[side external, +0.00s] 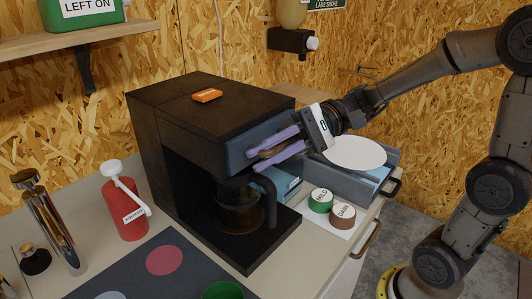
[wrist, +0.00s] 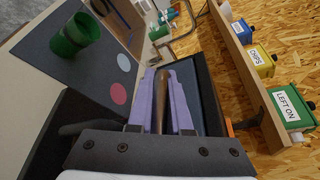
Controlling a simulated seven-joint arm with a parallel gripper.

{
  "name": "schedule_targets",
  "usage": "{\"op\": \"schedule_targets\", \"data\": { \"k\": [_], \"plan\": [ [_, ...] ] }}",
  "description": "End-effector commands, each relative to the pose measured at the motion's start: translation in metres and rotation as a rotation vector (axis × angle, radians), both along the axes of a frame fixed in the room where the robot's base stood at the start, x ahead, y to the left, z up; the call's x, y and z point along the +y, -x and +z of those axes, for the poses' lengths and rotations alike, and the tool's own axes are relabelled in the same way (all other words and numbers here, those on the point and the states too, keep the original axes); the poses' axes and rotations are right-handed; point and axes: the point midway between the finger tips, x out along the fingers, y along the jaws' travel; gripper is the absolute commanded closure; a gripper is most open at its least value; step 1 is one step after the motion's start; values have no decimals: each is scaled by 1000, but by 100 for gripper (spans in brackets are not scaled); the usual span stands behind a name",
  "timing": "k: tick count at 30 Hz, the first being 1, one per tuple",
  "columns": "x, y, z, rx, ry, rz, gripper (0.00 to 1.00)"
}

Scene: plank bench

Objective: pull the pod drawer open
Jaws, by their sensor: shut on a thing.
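The black coffee machine (side external: 200,100) stands on the bench, with a blue-grey drawer front (side external: 238,150) high on its face. A brown bar handle (side external: 267,152) is on that front. My gripper (side external: 254,160) reaches in from the right with its purple fingers shut on the handle. The wrist view shows the brown handle (wrist: 158,105) between the two fingers of my gripper (wrist: 160,75), with the dark drawer front (wrist: 205,95) beside them. The drawer front looks about level with the machine's face. The fingers hide part of the handle.
A glass carafe (side external: 238,208) sits under the drawer. A grey-blue open drawer or box (side external: 372,189) and a white disc (side external: 354,152) lie at right. A green MILD pod (side external: 321,201) and brown DARK pod (side external: 342,217) stand in front. A red bottle (side external: 124,209) stands left.

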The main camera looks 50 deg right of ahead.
Motion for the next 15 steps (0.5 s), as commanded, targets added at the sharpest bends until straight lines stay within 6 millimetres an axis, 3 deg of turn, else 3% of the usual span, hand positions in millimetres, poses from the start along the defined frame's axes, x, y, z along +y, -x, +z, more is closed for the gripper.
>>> {"op": "schedule_targets", "data": {
  "k": [10, 15],
  "plan": [
    [0, 2, 0, 0, 1, -1, 100],
    [-1, 25, 1, -3, 1, -3, 100]
  ]
}}
